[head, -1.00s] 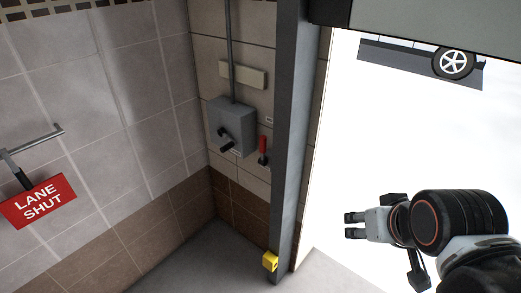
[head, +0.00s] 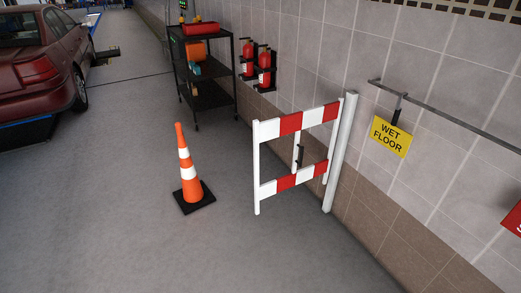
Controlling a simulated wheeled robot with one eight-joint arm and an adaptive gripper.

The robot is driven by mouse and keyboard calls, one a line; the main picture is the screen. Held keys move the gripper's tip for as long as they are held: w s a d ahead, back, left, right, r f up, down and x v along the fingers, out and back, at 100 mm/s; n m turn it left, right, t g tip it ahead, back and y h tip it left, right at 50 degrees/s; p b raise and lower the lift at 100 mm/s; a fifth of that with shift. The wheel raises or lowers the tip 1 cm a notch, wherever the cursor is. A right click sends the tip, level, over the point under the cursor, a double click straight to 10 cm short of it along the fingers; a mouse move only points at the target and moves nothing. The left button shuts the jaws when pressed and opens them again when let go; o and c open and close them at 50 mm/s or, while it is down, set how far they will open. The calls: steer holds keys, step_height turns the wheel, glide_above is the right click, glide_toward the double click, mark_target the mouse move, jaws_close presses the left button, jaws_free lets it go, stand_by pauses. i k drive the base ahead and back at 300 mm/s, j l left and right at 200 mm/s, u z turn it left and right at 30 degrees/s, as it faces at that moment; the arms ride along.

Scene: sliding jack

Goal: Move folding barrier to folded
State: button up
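The folding barrier (head: 291,124) stands right of centre in the head view. It has red and white striped top and bottom rails, white uprights and a black handle (head: 300,155) near its middle. Its right end is beside a thick white post (head: 341,152) by the tiled wall. The panel reaches out from the post over the floor, at an angle to the wall. My gripper is not in this view.
An orange and white cone (head: 188,170) on a black base stands left of the barrier. Behind are a black shelf cart (head: 206,95), wall extinguishers (head: 265,66) and a dark red car (head: 38,65). A yellow sign (head: 390,134) hangs from a wall rail. The foreground floor is clear.

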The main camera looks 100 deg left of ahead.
mark_target(272, 129)
steer(key=u, duration=2.95)
steer(key=i, duration=0.95)
steer(key=i+l, duration=0.15)
steer(key=i, duration=0.85)
steer(key=j+u, duration=0.05)
